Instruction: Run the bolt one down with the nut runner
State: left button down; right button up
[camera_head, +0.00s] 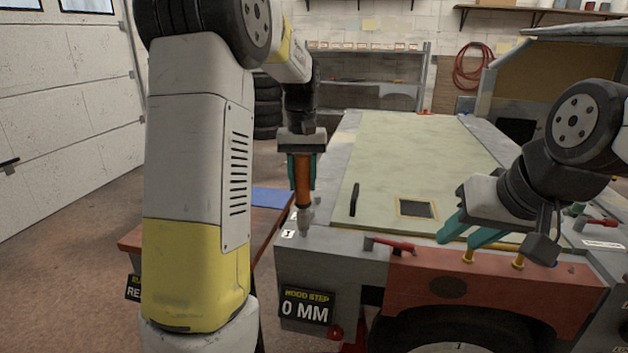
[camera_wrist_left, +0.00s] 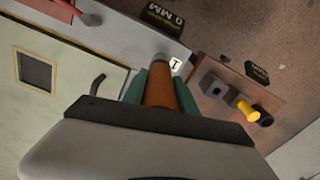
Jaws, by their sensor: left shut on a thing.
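My left gripper (camera_head: 302,172) is shut on the nut runner (camera_head: 303,190), an orange cylinder with a grey nose, held upright, nose down, over the left front corner of the grey frame. The runner also shows in the left wrist view (camera_wrist_left: 160,93) between the teal fingers. Its nose is beside the white label "1" (camera_head: 288,233). Bolt one is not visible there, and I cannot tell whether the nose touches anything. My right gripper (camera_head: 462,238) hangs above the red fender, its two teal fingers apart, with nothing visible between them.
The pale green hood panel (camera_head: 400,150) has a black handle. Red-handled clamps (camera_head: 392,245) stand along the frame's edge. A "HOOD STEP 0 MM" sign (camera_head: 306,306) is on the front. A wooden bench (camera_head: 262,215) with a blue mat is at left. Brass pins (camera_head: 467,257) stand on the red fender (camera_head: 480,290).

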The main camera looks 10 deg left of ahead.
pick_arm(q)
jog(key=shift+f, duration=1.1)
dwell(2.1)
jog(key=shift+r, duration=0.1)
